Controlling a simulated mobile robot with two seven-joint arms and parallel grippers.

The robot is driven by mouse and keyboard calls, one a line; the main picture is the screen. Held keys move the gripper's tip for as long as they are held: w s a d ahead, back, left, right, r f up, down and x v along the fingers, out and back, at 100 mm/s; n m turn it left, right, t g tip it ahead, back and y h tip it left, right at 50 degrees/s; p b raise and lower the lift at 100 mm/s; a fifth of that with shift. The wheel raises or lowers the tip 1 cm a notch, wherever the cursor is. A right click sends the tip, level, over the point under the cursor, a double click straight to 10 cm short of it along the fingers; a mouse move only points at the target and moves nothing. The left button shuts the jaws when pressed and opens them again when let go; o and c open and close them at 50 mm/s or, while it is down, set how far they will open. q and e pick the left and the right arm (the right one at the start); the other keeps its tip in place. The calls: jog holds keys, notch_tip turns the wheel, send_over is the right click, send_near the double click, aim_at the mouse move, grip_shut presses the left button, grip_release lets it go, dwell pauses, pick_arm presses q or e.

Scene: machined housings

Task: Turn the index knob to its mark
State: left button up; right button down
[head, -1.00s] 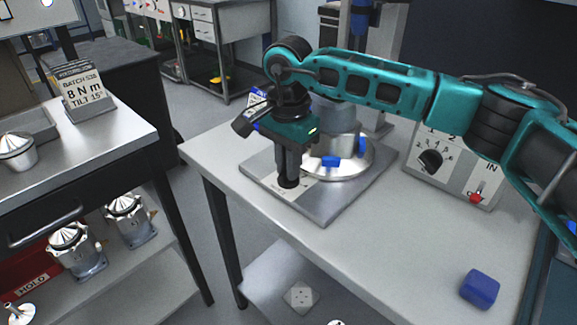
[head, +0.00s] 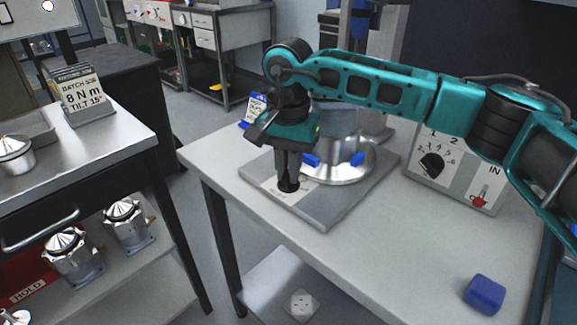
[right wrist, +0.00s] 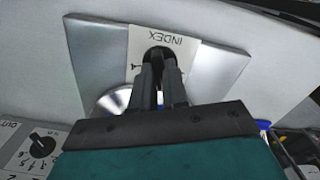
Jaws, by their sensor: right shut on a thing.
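The black index knob (head: 288,187) stands on the near left corner of the grey fixture plate (head: 325,212). In the right wrist view the knob (right wrist: 156,53) sits on a white label reading INDEX (right wrist: 172,39), upside down there, with small marks partly hidden. My right gripper (head: 288,176) points down and is shut on the knob. In the wrist view its fingers (right wrist: 160,80) lie on both sides of the knob. The knob's pointer is hidden, so I cannot tell its exact setting. A silver turntable (head: 345,176) with blue clamps is behind it. My left gripper is not in view.
A control box (head: 455,172) with a black dial (head: 432,163) and a red-tipped switch (head: 478,202) stands at the right. A blue block (head: 484,294) lies near the front right. The table front (head: 400,270) is clear. A batch sign (head: 84,98) stands left.

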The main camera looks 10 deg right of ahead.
jog(key=c, duration=1.1)
grip_release()
jog(key=shift+c, duration=0.2)
pick_arm(q)
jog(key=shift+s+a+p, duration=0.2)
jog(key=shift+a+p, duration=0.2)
jog(key=shift+p, duration=0.2)
pick_arm(e)
notch_tip(320, 180, up, 13)
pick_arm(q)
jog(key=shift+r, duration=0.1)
